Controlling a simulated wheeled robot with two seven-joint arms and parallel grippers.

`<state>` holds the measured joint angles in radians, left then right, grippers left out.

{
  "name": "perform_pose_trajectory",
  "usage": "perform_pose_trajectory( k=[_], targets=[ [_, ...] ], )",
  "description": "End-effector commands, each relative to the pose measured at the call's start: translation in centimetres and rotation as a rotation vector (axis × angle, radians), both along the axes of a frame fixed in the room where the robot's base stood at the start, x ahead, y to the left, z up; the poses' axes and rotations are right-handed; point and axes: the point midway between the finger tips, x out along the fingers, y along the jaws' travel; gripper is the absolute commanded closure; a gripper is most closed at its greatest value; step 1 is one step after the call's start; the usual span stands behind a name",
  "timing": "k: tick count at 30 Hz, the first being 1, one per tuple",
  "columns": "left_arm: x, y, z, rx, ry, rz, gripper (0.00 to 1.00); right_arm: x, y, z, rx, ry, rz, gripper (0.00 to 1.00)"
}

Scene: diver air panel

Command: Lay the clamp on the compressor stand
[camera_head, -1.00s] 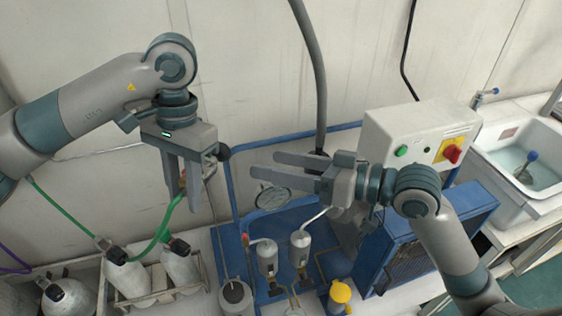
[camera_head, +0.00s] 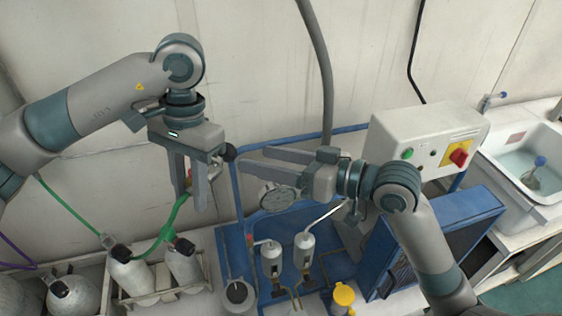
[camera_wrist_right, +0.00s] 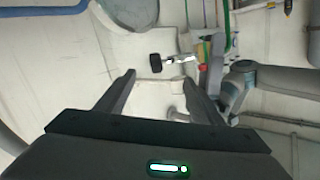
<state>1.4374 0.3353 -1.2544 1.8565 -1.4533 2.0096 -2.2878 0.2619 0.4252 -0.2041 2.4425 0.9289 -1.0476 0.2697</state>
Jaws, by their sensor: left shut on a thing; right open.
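My left gripper (camera_head: 194,203) points down at the left, its fingers close together. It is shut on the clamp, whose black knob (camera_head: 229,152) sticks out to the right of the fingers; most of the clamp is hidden. In the right wrist view the knob (camera_wrist_right: 156,63) and a silver rod show ahead, between my open fingers in the picture. My right gripper (camera_head: 252,158) is open and empty, pointing left toward the knob, apart from it as far as I can tell. The blue compressor stand (camera_head: 235,240) is below, with metal cylinders and a gauge (camera_head: 280,197).
A control box (camera_head: 430,140) with a red switch stands right of my right gripper, above a blue radiator-like unit (camera_head: 440,245). A sink (camera_head: 530,175) is at the far right. Gas bottles (camera_head: 130,275) with a green hose (camera_head: 172,222) stand at lower left. A grey hose runs down the wall.

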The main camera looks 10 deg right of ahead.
Motion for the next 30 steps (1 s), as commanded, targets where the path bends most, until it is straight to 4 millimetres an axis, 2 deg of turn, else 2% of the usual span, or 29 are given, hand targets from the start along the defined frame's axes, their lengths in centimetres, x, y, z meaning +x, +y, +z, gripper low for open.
perform_pose_trajectory(
  k=[9, 15, 29, 30],
  targets=[
    [0.0, 0.0, 0.1, -0.001, -0.001, 0.000, 1.00, 3.1, 4.1, -0.6, 0.002, 0.001, 0.003, 0.39],
    [0.0, 0.0, 0.1, -0.001, -0.002, 0.000, 1.00, 4.4, 5.5, -0.9, 0.002, 0.001, 0.000, 0.39],
    [0.0, 0.0, 0.1, -0.001, -0.001, 0.000, 1.00, 4.8, 6.1, -1.1, 0.000, 0.001, 0.001, 0.39],
    [0.0, 0.0, 0.1, -0.001, -0.001, 0.000, 1.00, 4.8, 6.1, -1.1, 0.000, 0.001, 0.001, 0.48]
  ],
)
